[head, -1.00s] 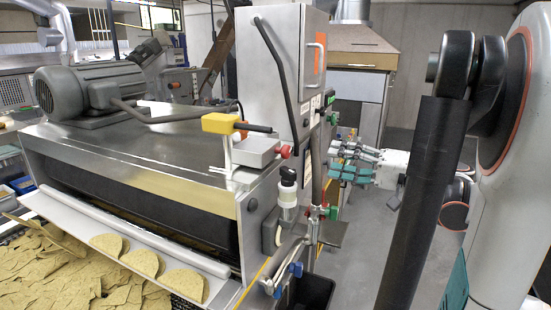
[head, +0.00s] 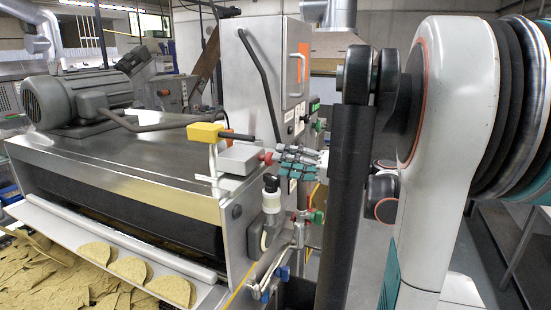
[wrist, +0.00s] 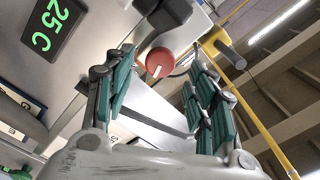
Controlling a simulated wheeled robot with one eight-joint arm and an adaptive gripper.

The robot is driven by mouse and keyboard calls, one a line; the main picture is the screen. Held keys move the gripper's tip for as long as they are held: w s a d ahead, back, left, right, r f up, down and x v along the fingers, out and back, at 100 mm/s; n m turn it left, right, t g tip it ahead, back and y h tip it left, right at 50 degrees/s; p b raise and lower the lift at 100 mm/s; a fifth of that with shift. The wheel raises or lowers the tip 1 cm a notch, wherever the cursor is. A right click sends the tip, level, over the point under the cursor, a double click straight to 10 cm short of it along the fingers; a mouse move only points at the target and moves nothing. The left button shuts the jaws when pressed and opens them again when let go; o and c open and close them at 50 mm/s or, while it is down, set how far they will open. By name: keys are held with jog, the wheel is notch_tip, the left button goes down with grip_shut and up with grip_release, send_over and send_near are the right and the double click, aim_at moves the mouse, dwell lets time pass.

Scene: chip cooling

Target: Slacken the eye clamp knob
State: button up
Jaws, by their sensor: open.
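The red round knob (head: 267,157), which I take to be the eye clamp knob, sticks out from the right end of a light grey box (head: 238,158) on top of the machine. A yellow block (head: 205,132) stands on a thin post beside it. My gripper (head: 277,161) is open, just right of the knob, its teal-padded fingers pointing left at it. In the wrist view the knob (wrist: 160,63), with a white mark on its face, lies between the two spread fingertips. Whether a finger touches it I cannot tell.
The tall steel cabinet (head: 258,70) with a black bar stands close behind my gripper. Below are a white-capped black fitting (head: 271,185) and valves with green (head: 318,216) and blue handles. A green display (wrist: 50,27) reads "25 C". Chips lie on the front ledge.

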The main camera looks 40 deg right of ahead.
aim_at(269, 159)
jog(key=x, duration=0.3)
jog(key=shift+w, duration=0.15)
jog(key=c, duration=1.1)
jog(key=shift+m+b, duration=0.75)
jog(key=shift+m, duration=1.55)
jog(key=o, duration=1.1)
